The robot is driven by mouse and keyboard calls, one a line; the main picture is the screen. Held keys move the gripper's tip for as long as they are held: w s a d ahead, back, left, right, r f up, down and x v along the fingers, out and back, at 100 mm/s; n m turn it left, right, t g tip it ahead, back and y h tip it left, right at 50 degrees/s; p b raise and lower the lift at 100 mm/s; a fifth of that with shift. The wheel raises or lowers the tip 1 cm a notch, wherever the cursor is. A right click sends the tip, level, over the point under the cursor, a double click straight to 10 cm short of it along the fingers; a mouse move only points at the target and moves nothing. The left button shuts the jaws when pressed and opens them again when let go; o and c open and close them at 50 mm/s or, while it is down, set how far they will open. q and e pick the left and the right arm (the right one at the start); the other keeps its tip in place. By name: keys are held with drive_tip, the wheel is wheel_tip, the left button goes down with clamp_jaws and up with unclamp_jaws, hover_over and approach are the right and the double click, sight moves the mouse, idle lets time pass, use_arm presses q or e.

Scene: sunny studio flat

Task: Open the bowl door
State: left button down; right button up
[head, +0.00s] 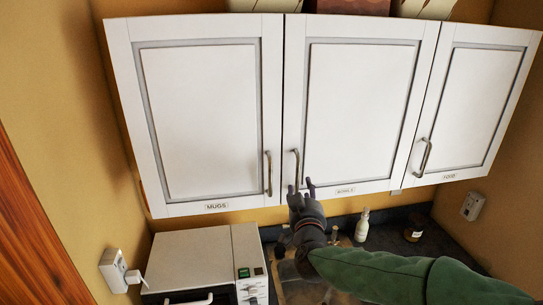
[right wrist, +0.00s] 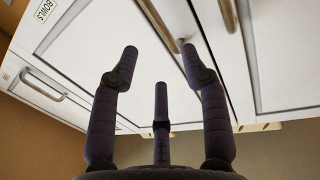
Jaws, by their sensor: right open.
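The bowl door (head: 360,105) is the shut middle white cabinet door, with a "BOWLS" label (head: 345,190) at its lower edge. Its upright metal handle (head: 295,167) is near its left edge. My right gripper (head: 301,187) is open just below and in front of this handle, pointing up. In the right wrist view its fingers (right wrist: 157,62) are spread, with the bowl door handle (right wrist: 165,22) beyond the gap between them. I cannot tell whether a finger touches it. The fingers look empty. My left gripper is not in view.
The mugs door (head: 200,120) and its handle (head: 268,172) are close on the left. The food door (head: 475,100) is on the right. Below are a white microwave (head: 195,250), a white bottle (head: 362,225) and a jar (head: 414,232) on the dark counter.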

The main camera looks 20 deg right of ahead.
sight(299, 169)
drive_tip(key=x, duration=0.3)
drive_tip(key=p+x, duration=0.1)
drive_tip(key=x, duration=0.3)
drive_tip(key=r+p+x, duration=0.1)
drive_tip(key=x, duration=0.3)
clamp_jaws()
